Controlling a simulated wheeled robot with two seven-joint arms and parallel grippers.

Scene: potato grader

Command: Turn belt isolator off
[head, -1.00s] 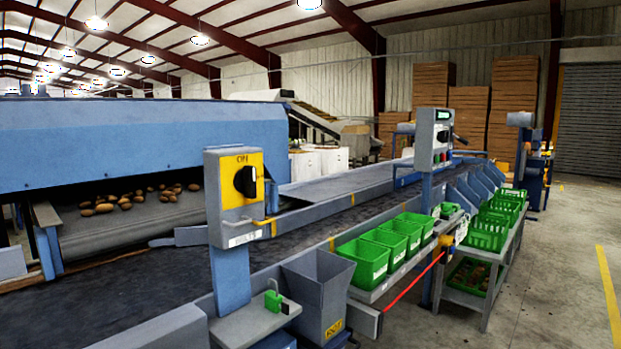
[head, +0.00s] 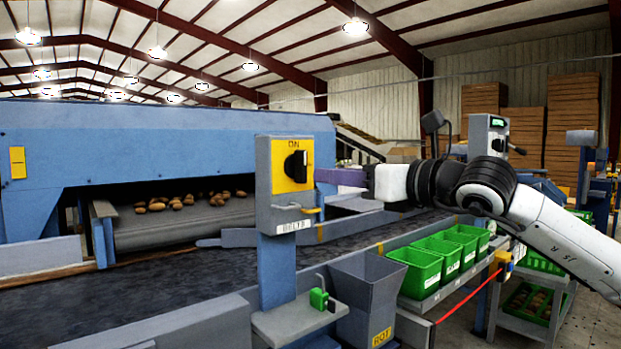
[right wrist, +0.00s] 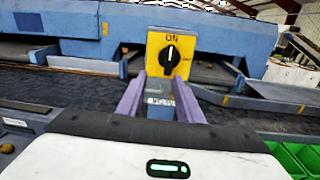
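The belt isolator is a grey box (head: 265,205) on a blue post with a yellow plate (head: 288,176) marked ON and a black rotary knob (head: 295,166). In the right wrist view the knob (right wrist: 171,57) points upright toward ON. My right gripper (head: 322,176) comes in from the right, its purple fingers reaching toward the knob. In the right wrist view the right gripper (right wrist: 160,92) is open, its two fingers apart and below the knob with nothing between them. Whether a fingertip touches the box cannot be told. My left gripper is not in view.
A dark conveyor belt (head: 150,280) runs behind the post, with potatoes (head: 180,201) on a grey roller table. Below the isolator are a small shelf with a green device (head: 319,299) and a grey bin (head: 368,290). Green crates (head: 416,267) line the right side.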

